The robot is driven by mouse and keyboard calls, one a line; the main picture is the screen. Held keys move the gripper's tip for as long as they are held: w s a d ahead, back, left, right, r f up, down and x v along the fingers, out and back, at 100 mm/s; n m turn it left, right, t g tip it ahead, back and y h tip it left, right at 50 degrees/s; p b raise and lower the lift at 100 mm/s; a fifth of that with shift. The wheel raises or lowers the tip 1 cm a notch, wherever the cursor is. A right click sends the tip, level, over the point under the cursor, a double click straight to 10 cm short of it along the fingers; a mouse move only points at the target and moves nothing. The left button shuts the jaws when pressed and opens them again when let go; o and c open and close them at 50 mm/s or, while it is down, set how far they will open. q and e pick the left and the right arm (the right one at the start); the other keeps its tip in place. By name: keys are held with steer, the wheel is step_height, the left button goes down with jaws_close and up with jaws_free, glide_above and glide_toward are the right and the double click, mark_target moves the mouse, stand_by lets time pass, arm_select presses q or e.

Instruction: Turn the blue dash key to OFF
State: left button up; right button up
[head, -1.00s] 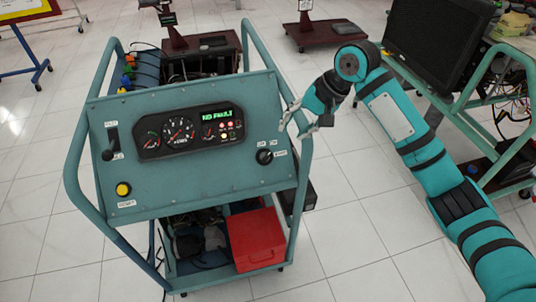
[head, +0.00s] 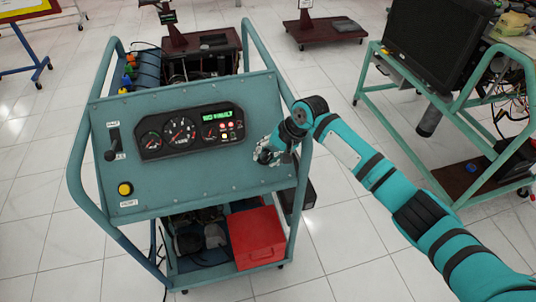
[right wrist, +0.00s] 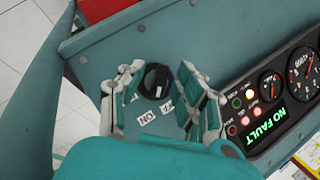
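The dash key is a round dark knob (right wrist: 156,80) on the teal dash panel (head: 220,179), with an ON label beside it in the right wrist view. No blue shows on it there. In the head view my right gripper mostly hides it. My right gripper (head: 265,155) is at the panel's right side. In the right wrist view its two fingers (right wrist: 158,95) are apart, one on each side of the knob, with gaps showing between fingers and knob. My left gripper is not in view.
A gauge cluster (head: 189,130) on the panel reads NO FAULT with small red lights. A black lever (head: 113,148) and a yellow button (head: 125,189) are at the panel's left. A red box (head: 256,237) sits on the cart's lower shelf. Another cart with a monitor (head: 435,35) stands at right.

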steer(key=shift+c, duration=0.3)
jaws_close()
steer(key=shift+r, duration=0.1)
steer(key=shift+r+n+h+p, duration=0.15)
steer(key=shift+n+h+p, duration=0.25)
steer(key=shift+n+p, duration=0.3)
steer(key=shift+a+n+h+p, duration=0.1)
steer(key=shift+n+h+p, duration=0.4)
steer(key=shift+n+p, duration=0.45)
steer(key=shift+n+h+p, duration=0.7)
steer(key=shift+n+p, duration=0.15)
steer(key=shift+n+h+p, duration=0.55)
steer(key=shift+n+h, duration=0.15)
steer(key=shift+n, duration=0.5)
